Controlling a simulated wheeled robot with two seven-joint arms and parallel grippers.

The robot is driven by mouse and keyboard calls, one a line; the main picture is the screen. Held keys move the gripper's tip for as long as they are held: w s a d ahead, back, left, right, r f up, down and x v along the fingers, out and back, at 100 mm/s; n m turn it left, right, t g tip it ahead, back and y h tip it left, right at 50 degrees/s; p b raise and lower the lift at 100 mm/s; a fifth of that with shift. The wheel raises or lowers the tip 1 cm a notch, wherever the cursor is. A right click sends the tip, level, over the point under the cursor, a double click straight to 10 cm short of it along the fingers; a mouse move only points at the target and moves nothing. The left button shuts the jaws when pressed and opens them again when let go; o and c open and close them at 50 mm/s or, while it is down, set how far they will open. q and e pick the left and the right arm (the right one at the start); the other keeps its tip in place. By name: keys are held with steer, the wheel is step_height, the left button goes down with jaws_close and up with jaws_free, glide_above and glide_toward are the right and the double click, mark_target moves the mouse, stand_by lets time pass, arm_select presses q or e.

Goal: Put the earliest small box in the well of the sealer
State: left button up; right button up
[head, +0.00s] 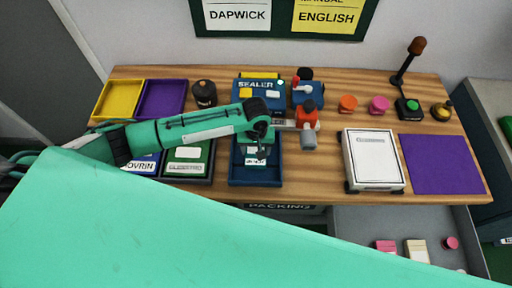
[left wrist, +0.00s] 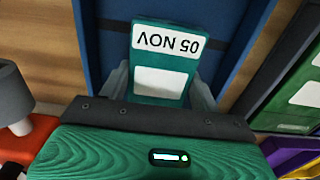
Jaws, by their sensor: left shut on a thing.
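My left gripper (head: 257,150) reaches in from the left over the blue well (head: 239,177) of the sealer (head: 258,84). It is shut on a small green box with white labels, one reading "05 NOV" (left wrist: 165,62). In the left wrist view the grey fingers (left wrist: 160,92) stand at either side of the box, over the blue well floor and walls. The box shows small below the gripper in the head view (head: 255,161). I cannot tell whether it touches the well floor. My right gripper is not in view.
Left of the well are trays labelled "DOVRIN" (head: 140,167) and green (head: 188,168), with yellow (head: 120,98) and purple (head: 163,98) trays behind. A red and grey tool (head: 308,125) stands close on the right.

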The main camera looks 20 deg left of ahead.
mark_target(256, 150)
arm_select(q)
steer(key=shift+f, duration=0.1)
steer(key=o, duration=1)
steer(key=shift+f, duration=0.1)
steer(key=shift+o, duration=0.2)
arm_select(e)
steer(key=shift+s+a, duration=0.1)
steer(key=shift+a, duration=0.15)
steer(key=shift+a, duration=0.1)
arm_select(q)
step_height(256, 150, up, 12)
steer(key=b, duration=0.2)
steer(key=shift+r, duration=0.2)
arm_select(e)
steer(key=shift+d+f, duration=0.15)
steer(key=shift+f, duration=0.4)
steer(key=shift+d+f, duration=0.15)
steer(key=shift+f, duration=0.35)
arm_select(q)
steer(key=shift+f, duration=0.1)
